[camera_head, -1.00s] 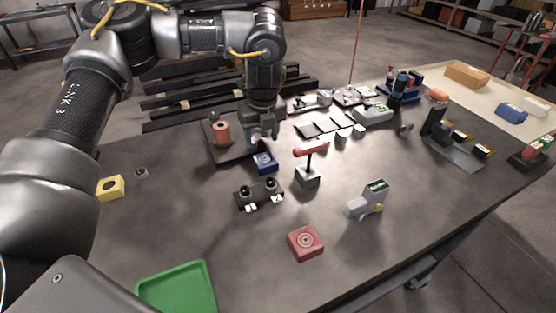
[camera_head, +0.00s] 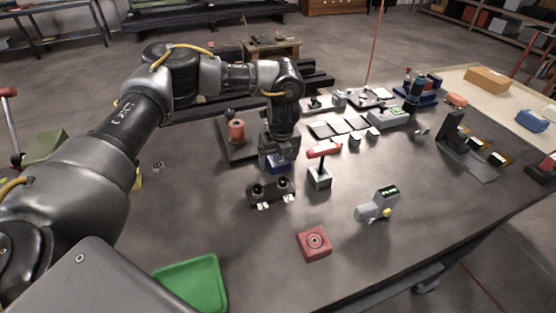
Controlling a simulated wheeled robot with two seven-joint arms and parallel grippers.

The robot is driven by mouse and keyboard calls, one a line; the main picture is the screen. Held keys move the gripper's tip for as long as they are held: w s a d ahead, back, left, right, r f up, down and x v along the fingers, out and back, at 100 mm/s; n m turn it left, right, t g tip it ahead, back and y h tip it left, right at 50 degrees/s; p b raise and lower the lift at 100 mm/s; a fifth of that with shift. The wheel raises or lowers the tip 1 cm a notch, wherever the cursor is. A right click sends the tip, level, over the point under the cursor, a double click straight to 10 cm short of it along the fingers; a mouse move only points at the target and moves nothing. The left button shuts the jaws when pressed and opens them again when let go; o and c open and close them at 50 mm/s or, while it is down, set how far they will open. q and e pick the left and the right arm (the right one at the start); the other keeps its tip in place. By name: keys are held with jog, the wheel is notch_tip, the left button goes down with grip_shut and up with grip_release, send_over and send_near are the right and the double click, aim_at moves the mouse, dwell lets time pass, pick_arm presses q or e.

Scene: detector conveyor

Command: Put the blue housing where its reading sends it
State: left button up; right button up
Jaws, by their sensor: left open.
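The blue housing (camera_head: 279,166) lies on the dark table, left of centre. My left gripper (camera_head: 277,160) is open and points down right at it, with its fingers close about the housing; whether they touch it I cannot tell. The gripper hides the housing's top. A grey handheld detector (camera_head: 368,212) with a small lit green display stands to the right; its reading is too small to make out. A green tray (camera_head: 195,285) lies at the front left. My right gripper is out of view.
A black block with two knobs (camera_head: 270,192) stands just in front of the blue housing. A red-topped lever on a grey base (camera_head: 319,178) stands to its right. A red housing (camera_head: 314,243) lies nearer the front. The table between the red housing and detector is clear.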

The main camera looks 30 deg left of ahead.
pick_arm(q)
jog(key=shift+f, duration=0.2)
jog(key=c, duration=1.4)
jog(key=shift+w+r, duration=0.1)
jog(key=shift+r, duration=0.3)
notch_tip(320, 180, up, 9)
jog(key=shift+r+b, duration=0.2)
jog(key=shift+b, duration=0.65)
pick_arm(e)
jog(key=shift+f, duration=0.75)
